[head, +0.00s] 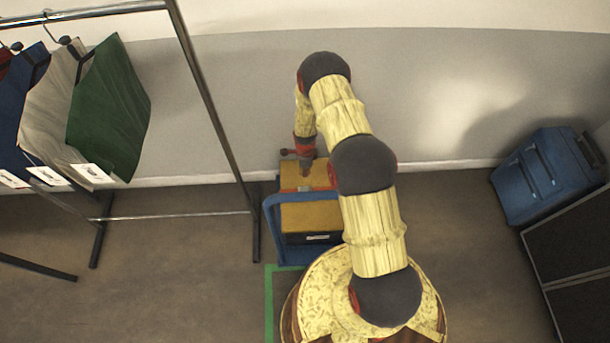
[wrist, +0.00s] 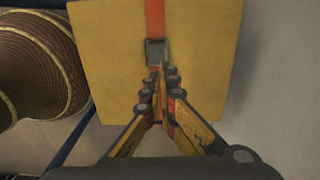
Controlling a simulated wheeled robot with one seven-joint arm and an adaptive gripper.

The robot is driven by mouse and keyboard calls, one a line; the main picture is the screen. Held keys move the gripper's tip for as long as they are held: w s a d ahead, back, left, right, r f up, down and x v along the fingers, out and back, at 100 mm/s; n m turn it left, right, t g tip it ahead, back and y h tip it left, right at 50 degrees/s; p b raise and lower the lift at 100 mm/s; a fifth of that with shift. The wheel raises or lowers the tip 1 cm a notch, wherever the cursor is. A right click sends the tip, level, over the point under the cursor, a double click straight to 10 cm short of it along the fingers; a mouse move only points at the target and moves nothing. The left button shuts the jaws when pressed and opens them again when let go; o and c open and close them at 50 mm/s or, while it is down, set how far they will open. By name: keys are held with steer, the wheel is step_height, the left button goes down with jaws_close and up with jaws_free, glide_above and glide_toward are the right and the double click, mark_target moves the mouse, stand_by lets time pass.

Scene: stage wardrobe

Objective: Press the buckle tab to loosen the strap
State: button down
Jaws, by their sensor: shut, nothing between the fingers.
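A yellow-topped case (head: 310,214) stands on a blue cart in the head view, below the end of my arm. In the wrist view the yellow case top (wrist: 205,45) fills the middle, with an orange strap (wrist: 154,17) running down it to a grey metal buckle (wrist: 156,51). The strap (head: 290,190) also shows in part in the head view. My gripper (wrist: 161,72) is shut and empty, its fingertips at the lower edge of the buckle in the picture. I cannot tell whether they touch it. The fingers hide the strap below the buckle.
The blue cart (head: 270,225) has a raised frame on the left. A clothes rack (head: 215,95) with hanging garments stands left. A blue case (head: 545,178) and dark case (head: 575,250) stand right. A grey wall is close behind; open floor lies between.

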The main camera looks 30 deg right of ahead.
mark_target(305, 189)
step_height(305, 189, down, 12)
steer(key=b, duration=0.3)
steer(key=shift+r, duration=0.2)
step_height(305, 189, down, 2)
steer(key=shift+b, duration=1)
steer(key=shift+s, duration=0.15)
steer(key=shift+s+f, duration=0.1)
steer(key=shift+r, duration=0.35)
step_height(305, 189, up, 14)
steer(key=p, duration=0.4)
steer(key=shift+w+p, duration=0.35)
